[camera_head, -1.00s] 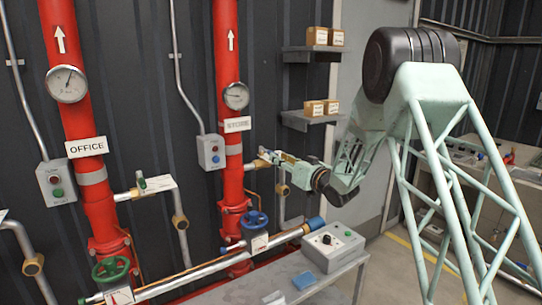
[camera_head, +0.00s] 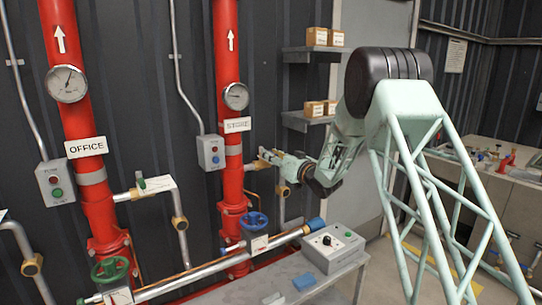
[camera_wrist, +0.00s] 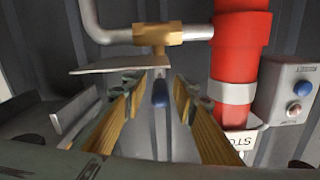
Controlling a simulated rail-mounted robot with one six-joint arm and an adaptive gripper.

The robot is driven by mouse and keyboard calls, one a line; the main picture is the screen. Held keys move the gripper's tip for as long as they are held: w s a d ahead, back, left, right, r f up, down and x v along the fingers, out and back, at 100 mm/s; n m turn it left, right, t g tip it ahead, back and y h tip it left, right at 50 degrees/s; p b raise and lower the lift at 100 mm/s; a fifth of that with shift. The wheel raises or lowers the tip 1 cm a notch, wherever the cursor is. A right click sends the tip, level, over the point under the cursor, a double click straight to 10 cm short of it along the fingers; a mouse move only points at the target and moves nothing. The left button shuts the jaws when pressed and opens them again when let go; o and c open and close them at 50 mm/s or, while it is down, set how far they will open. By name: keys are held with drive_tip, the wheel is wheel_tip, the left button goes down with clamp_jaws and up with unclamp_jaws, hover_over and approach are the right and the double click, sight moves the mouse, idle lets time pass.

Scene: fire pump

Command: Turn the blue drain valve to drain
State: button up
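A blue lever (camera_wrist: 160,93) shows in the wrist view, hanging below a brass valve body (camera_wrist: 158,36) on a grey pipe; that view is upside down. My gripper (camera_wrist: 167,84) is open. Its two yellow-padded fingers are spread on either side of the lever, with gaps visible on both sides; contact is not seen. In the head view my gripper (camera_head: 268,158) is at the brass fitting beside the right red pipe (camera_head: 233,180), and it hides the lever. A pale plate (camera_wrist: 118,64) stands beside the valve in the wrist view.
A control box (camera_head: 211,152) is mounted left of the right red pipe. Below are a blue handwheel (camera_head: 255,224), a grey pipe (camera_head: 185,282) and a bench (camera_head: 350,270) bearing a grey switch box (camera_head: 333,246). Shelves (camera_head: 308,119) with cartons hang behind the arm.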

clamp_jaws()
